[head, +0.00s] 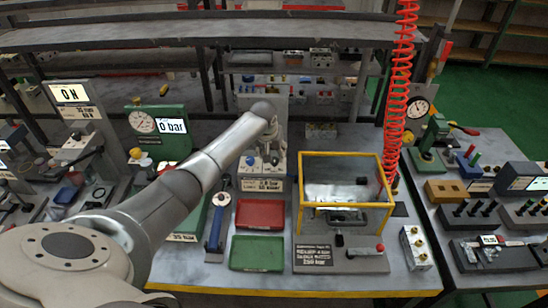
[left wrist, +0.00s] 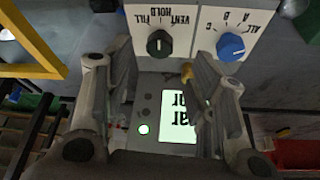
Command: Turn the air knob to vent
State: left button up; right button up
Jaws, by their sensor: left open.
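The air knob is probably the round black knob (left wrist: 159,43) on a white plate lettered FILL, VENT and HOLD in the left wrist view. A pale mark shows on its face; I cannot tell surely which word it points to. A blue knob (left wrist: 230,47) sits to its right on a plate lettered ALL, A, B, C. My left gripper (left wrist: 150,78) is open and empty, its fingers either side of the panel area just below the black knob in the picture. In the head view my left gripper (head: 268,150) hangs before the panel and partly hides it. My right gripper is not in view.
A lit display (left wrist: 178,117) and a green lamp (left wrist: 144,129) show between the fingers. A yellow-framed box (head: 345,206) and a coiled red hose (head: 399,90) stand to the right. Red (head: 261,214) and green (head: 257,253) trays lie in front. A gauge unit (head: 140,122) stands left.

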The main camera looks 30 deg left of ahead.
aim_at(274, 160)
pick_arm(q)
jog(key=x, duration=0.3)
jog(key=shift+f, duration=0.15)
jog(key=shift+b+x, duration=0.4)
jog(key=shift+x, duration=0.8)
jog(key=shift+w, duration=0.1)
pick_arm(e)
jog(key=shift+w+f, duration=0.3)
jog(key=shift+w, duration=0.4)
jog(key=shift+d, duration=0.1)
pick_arm(q)
jog(key=shift+c, duration=0.7)
jog(key=c, duration=0.9)
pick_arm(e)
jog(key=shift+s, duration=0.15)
